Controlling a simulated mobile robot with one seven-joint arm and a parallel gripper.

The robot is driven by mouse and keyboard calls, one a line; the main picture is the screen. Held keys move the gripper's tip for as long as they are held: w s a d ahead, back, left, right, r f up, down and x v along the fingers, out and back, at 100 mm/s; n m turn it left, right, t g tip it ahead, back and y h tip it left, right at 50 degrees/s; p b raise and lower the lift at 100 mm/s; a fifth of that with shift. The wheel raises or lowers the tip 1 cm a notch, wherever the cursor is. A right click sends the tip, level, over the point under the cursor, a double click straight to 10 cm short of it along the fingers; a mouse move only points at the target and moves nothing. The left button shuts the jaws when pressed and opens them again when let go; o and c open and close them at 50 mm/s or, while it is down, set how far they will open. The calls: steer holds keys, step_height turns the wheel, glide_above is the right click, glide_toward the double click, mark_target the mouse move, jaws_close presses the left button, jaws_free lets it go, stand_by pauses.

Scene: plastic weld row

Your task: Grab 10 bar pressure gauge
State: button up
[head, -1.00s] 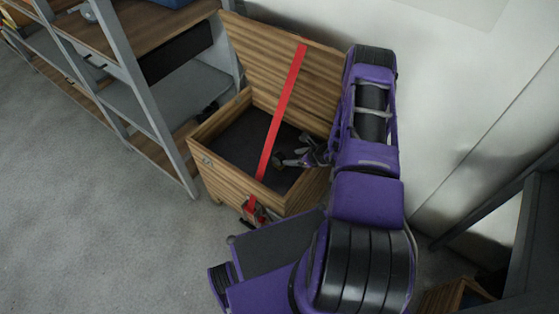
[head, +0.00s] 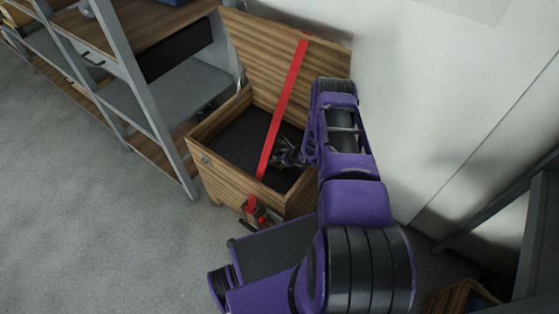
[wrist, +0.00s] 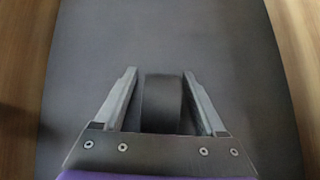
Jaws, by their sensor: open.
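A wooden chest (head: 232,175) stands open with a dark lined floor (head: 238,135). My gripper (head: 281,153) reaches down into its right part. In the wrist view my gripper (wrist: 159,73) has its two grey fingers apart. A dark, rounded body, which looks like the pressure gauge (wrist: 161,103), sits between them, with small gaps on both sides. Its dial and markings are not visible, so I cannot read 10 bar. In the head view the gauge cannot be told apart from my fingers.
A red strap (head: 283,108) runs from the raised lid (head: 258,50) across the opening, just left of my gripper. Wooden walls flank the chest floor. Metal shelving (head: 150,100) stands left, a white wall behind and right.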

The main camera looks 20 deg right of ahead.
steer(key=shift+c, duration=0.3)
jaws_close()
